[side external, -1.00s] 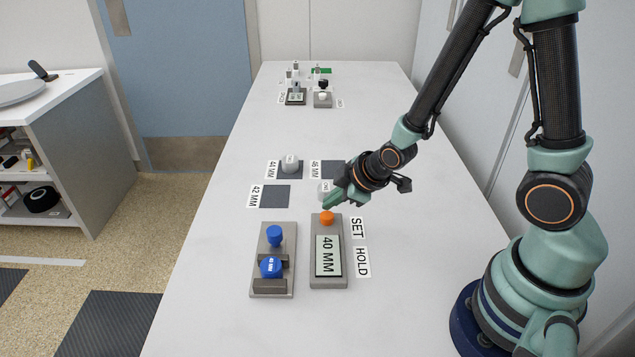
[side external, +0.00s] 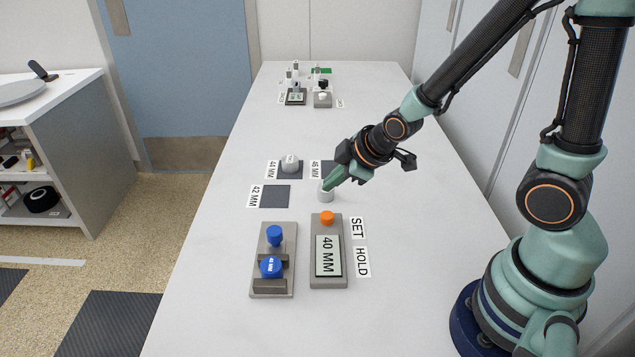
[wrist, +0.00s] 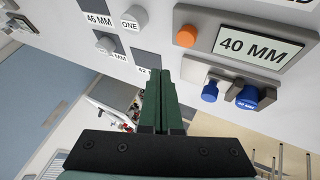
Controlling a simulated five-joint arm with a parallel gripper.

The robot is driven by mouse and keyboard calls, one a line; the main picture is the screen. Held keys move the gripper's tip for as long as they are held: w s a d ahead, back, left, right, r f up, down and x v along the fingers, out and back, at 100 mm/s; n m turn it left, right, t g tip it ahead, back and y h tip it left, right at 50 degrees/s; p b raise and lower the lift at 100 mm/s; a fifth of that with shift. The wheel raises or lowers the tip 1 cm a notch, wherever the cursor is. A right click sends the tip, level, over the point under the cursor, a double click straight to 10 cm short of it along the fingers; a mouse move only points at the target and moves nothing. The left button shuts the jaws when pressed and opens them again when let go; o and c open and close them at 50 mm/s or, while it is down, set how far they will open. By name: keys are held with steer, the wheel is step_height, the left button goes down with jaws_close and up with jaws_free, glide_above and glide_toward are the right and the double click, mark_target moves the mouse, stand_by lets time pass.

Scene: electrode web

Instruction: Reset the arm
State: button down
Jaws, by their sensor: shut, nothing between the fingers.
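My gripper (side external: 330,184) is shut and empty, its green fingers together. In the side external view its tips overlap a white cylinder (side external: 325,196) in the picture; I cannot tell whether they touch. In the wrist view the closed fingers (wrist: 160,80) point at the table side of the scene. The grey unit with the orange knob (side external: 327,218) and a display reading 40 MM (side external: 328,256) stands in front of the gripper, beside the SET and HOLD labels. The orange knob (wrist: 186,36) and the display also show in the wrist view.
A grey fixture (side external: 287,290) with two blue knobbed parts stands left of the display unit. Dark pads lie behind: the 42 MM pad (side external: 274,196) is bare, and a white piece (side external: 290,162) sits on the 44 MM pad. Small devices (side external: 296,97) stand at the far end.

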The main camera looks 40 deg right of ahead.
steer(key=s+d+r+m+g, duration=0.1)
steer(key=s+r+m, duration=0.7)
steer(key=r, duration=0.6)
steer(key=shift+s+d+r+g, duration=0.35)
steer(key=shift+s+g, duration=0.05)
steer(key=shift+s, duration=0.4)
